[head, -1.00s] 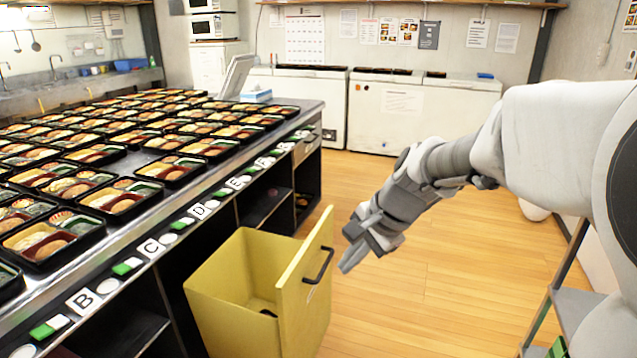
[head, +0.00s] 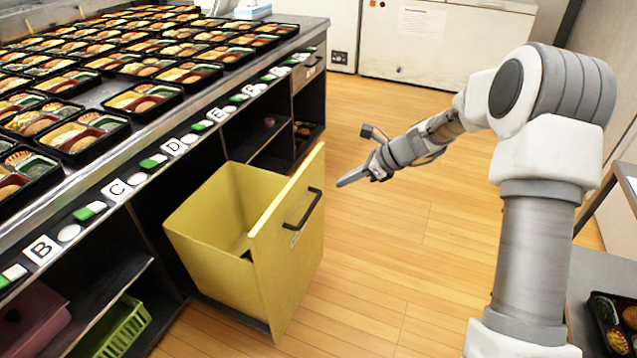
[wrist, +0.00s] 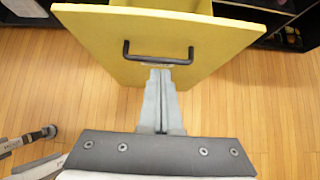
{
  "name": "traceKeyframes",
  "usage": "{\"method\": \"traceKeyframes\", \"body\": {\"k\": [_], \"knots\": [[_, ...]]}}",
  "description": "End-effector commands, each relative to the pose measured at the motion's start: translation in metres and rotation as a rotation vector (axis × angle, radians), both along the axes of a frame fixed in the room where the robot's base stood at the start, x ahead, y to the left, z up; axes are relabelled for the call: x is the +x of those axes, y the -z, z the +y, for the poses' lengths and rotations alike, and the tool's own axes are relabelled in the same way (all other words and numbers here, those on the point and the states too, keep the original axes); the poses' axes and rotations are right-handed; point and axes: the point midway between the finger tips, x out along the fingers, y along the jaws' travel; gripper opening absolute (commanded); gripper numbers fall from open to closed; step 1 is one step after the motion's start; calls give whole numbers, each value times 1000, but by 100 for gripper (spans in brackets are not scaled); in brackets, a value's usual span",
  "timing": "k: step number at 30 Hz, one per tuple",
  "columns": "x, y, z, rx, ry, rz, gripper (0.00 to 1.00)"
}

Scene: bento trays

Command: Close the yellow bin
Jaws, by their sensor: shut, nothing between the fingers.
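The yellow bin (head: 205,250) is pulled out from under the counter and stands open at the top. Its front panel (head: 271,270) carries a black handle (head: 309,211) and faces my arm. In the wrist view the front panel (wrist: 100,45) fills the top, with the black handle (wrist: 158,57) across it. My gripper (head: 352,180) is shut and empty, to the right of the panel in the head view. In the wrist view my gripper (wrist: 161,75) points at the panel, its tips just below the handle. I cannot tell whether they touch it.
The steel counter (head: 150,190) holds rows of black bento trays (head: 75,135). Beside the bin are open shelves with a green basket (head: 118,325) and a pink container (head: 28,322). A side table with a tray (head: 610,325) is at the right. The wooden floor (head: 390,270) is clear.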

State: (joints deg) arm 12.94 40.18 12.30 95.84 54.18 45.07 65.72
Motion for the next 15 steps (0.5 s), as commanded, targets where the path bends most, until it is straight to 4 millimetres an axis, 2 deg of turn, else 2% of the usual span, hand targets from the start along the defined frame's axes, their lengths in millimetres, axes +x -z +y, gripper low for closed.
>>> {"method": "traceKeyframes", "body": {"k": [5,15], "knots": [[4,16,13,3,-1,3,0],[21,68,61,1,-3,1,0]]}}
